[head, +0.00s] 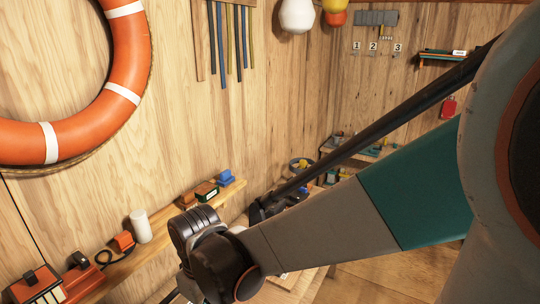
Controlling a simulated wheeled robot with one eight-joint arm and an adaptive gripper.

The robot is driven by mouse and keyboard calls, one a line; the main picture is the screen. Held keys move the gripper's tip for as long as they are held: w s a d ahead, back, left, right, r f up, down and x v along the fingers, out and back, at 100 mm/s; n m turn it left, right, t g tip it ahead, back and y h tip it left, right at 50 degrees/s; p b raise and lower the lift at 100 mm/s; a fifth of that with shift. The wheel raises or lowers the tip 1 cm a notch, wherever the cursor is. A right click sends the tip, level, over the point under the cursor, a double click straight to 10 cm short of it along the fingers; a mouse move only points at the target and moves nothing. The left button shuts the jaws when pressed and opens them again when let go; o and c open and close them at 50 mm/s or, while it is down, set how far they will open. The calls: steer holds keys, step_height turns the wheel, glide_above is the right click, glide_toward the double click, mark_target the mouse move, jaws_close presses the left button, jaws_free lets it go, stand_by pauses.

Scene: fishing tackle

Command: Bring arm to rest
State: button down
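My arm crosses the right half of the head view, from the large shoulder joint at the right edge down to a dark elbow joint near the bottom middle. It is grey and teal, with a dark rod-like part running above it. My gripper cannot be made out in this view. It seems to lie below the frame or behind the arm links, so its fingers and anything in them are hidden.
A wooden wall shelf (158,237) at lower left holds a white cylinder (140,226) and small items. An orange life ring (128,62) hangs on the wall. A small shelf (440,56) is at upper right. Wooden floor (385,275) is clear at lower right.

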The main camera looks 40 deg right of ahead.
steer(key=s+d+f+m+t+b, duration=0.25)
steer(key=f+b, duration=0.35)
steer(key=b, duration=0.5)
steer(key=s+d+f+m+t+b, duration=0.2)
steer(key=f+t+b, duration=0.25)
steer(key=b, duration=0.55)
steer(key=w+a+r+n+g+p, duration=0.25)
steer(key=w+a+r+p, duration=0.25)
steer(key=w+r+p, duration=0.6)
steer(key=w+a+r+n+g+p, duration=0.2)
steer(key=w+a+r+g+p, duration=0.2)
steer(key=w+a+r+p, duration=0.55)
steer(key=d+f+p, duration=0.2)
steer(key=d+f, duration=0.2)
steer(key=f, duration=1)
steer(key=shift+w+f+y+p, duration=0.25)
steer(key=shift+w+y+p, duration=0.05)
steer(key=shift+y+p, duration=0.1)
